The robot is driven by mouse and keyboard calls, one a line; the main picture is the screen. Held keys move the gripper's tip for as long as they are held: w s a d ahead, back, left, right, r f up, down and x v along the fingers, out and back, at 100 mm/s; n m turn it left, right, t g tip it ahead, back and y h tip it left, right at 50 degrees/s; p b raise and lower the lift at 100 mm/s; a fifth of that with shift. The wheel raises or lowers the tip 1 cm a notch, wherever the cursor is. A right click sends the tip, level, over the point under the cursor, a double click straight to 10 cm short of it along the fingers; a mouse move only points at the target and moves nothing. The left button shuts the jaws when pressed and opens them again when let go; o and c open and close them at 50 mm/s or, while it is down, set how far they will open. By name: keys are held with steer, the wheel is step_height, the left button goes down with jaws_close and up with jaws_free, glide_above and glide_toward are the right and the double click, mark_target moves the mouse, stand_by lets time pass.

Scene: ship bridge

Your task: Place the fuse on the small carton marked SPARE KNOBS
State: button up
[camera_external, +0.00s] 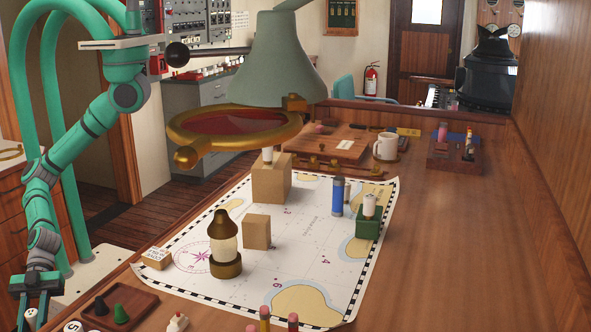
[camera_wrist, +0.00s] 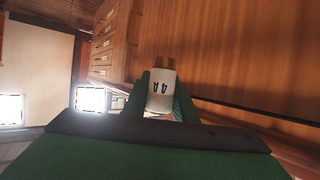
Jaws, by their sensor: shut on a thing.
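My gripper (camera_external: 34,300) is low at the left, off the table's left edge, and is shut on the fuse. In the wrist view the fuse (camera_wrist: 161,92) is a white cylinder with a brass end, marked "4 A", between the green fingers (camera_wrist: 161,98). In the external view the fuse (camera_external: 30,318) shows as a small white piece under the fingers. Two plain cartons, one small (camera_external: 257,231) and one larger (camera_external: 268,183), stand on the chart.
A brass lantern (camera_external: 225,248) stands right of the printed carton. A brown tray (camera_external: 137,318) with pawns is at the front left. A large lamp (camera_external: 277,70) with a magnifier ring hangs over the chart. A green holder (camera_external: 369,222) stands right. The table's right side is clear.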

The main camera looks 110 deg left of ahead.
steer(key=w+d+r, duration=0.1)
steer(key=w+r, duration=0.2)
steer(key=r, duration=0.6)
steer(key=w+d+r, duration=0.1)
steer(key=w+r, duration=0.3)
steer(key=r, duration=0.5)
steer(key=w+d+r, duration=0.1)
steer(key=w+r, duration=0.2)
steer(key=r, duration=0.6)
steer(key=w+a+r+n+t+y, duration=0.1)
steer(key=w+a+n, duration=0.1)
steer(key=w+a, duration=0.7)
steer(key=w+a+r+n+t+y, duration=0.1)
steer(key=w+a+n+t+y, duration=0.1)
steer(key=w+a, duration=0.8)
steer(key=w+a+r+n+t+y, duration=0.1)
steer(key=w+a+n+y, duration=0.1)
steer(key=w+a, duration=0.7)
steer(key=shift+w+a, duration=0.35)
steer(key=shift+w, duration=0.25)
steer(key=w+a+n+t+y, duration=0.1)
steer(key=w+a+n+y, duration=0.2)
steer(key=a, duration=1)
glide_above(257, 232)
steer(key=w+a, duration=0.1)
steer(key=w, duration=0.1)
step_height(257, 232, down, 8)
steer(key=shift+a, duration=0.2)
steer(key=shift+w+f, duration=0.1)
steer(key=shift+f, duration=0.05)
